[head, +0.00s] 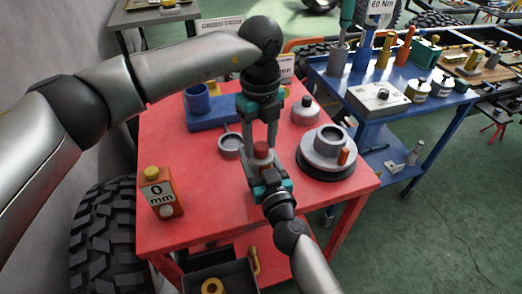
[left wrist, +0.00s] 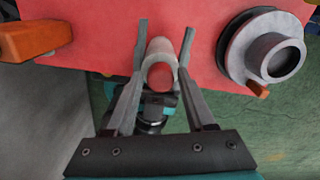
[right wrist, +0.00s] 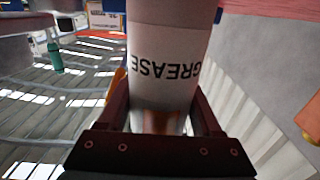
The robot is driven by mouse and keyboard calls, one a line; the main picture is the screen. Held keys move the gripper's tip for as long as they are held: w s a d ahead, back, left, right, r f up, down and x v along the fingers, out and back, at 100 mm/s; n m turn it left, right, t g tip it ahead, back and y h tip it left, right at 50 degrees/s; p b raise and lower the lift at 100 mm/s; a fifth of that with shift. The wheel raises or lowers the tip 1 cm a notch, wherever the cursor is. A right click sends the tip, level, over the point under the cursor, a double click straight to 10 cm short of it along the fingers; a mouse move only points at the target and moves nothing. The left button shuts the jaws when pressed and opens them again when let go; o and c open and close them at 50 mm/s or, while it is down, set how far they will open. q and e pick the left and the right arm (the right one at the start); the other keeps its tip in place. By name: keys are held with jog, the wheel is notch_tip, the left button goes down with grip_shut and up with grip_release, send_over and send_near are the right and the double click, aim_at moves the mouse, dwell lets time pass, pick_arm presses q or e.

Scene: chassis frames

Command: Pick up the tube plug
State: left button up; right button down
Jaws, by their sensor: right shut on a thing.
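A pale grease tube (right wrist: 165,65), marked GREASE, is held in my right gripper (head: 265,178). The red tube plug (head: 262,149) is at its end, above the red table. The left wrist view shows the plug (left wrist: 160,76) facing that camera. My left gripper (head: 260,138) points down over it from above. Its fingers are apart, one on each side of the tube end, with a gap visible between them and the tube. The right fingers are closed around the tube body; their tips are partly hidden behind it.
The red table (head: 205,225) carries a grey round flanged part (head: 327,150) at right, an orange 0 mm bottle (head: 160,192) at left front, a blue block with a cup (head: 197,98) and a small grey ring (head: 230,146). A blue cart (head: 430,118) with tools stands at right.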

aim_at(260, 145)
pick_arm(q)
grip_shut()
dwell(0.3)
pick_arm(e)
grip_release()
pick_arm(q)
notch_tip(260, 145, up, 10)
dwell(0.6)
pick_arm(e)
jog(key=shift+s, duration=0.1)
